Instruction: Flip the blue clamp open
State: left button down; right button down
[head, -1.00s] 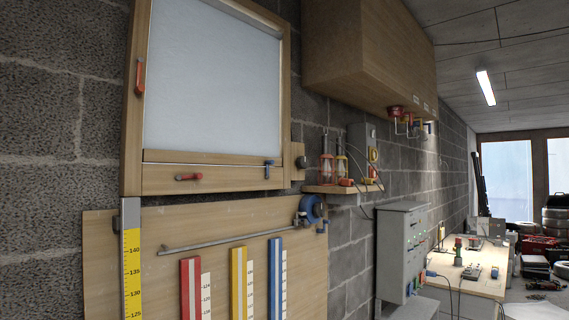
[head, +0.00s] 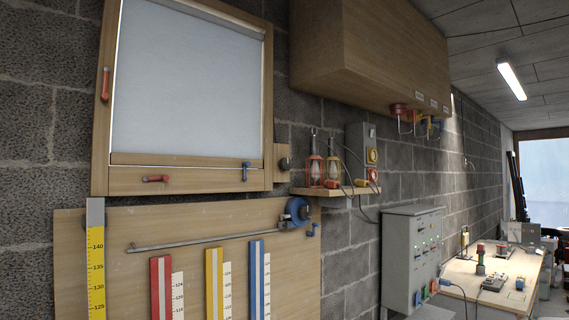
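A small blue clamp (head: 245,171) sits upright at the lower right of a wood-framed pale panel (head: 190,80) on the wall. Two red clamps are on the same frame: one (head: 105,84) upright on the left side, one (head: 156,179) lying level on the bottom rail. I cannot tell from here whether the blue clamp is open or shut. Neither of my grippers is in view.
Below hangs a wooden board (head: 90,262) with a metal rod (head: 205,242), a round blue device (head: 297,212) and coloured scales. A shelf (head: 335,191) with lanterns, a wall cabinet (head: 370,50), a grey control box (head: 396,262) and a workbench (head: 461,275) stand to the right.

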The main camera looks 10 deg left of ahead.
aim_at(245, 165)
jog(key=i+l, duration=0.35)
jog(key=i+l+z, duration=0.1)
jog(key=i+l, duration=0.25)
jog(key=i, duration=0.55)
